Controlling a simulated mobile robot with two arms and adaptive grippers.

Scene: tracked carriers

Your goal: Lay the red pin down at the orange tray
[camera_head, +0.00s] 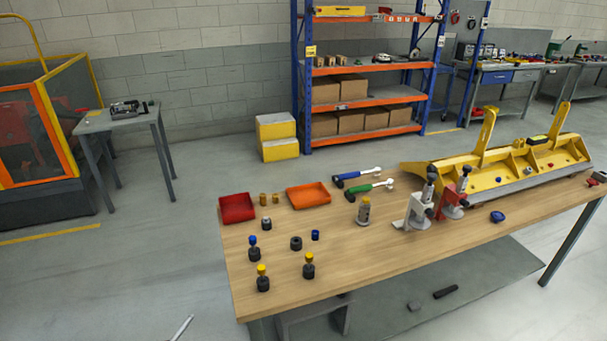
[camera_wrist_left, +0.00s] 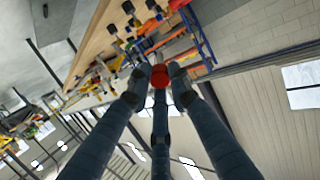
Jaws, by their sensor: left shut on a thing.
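A red pin (camera_wrist_left: 159,74) shows in the left wrist view, held between the fingertips of my left gripper (camera_wrist_left: 160,81). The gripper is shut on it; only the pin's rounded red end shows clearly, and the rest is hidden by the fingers. The orange tray (camera_head: 308,196) lies on the wooden table in the head view, near the far edge, and looks empty. The pin appears held in the air, away from the tabletop. My left gripper's fingers do not show in the head view. My right gripper is in neither view.
A red tray (camera_head: 237,209) stands left of the orange one, with small brass pieces (camera_head: 270,199) between them. Blue- and yellow-topped pins (camera_head: 309,265) stand in front. Hammers (camera_head: 368,188), a glass jar (camera_head: 364,211) and clamps (camera_head: 421,208) are to the right. The table's front middle is clear.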

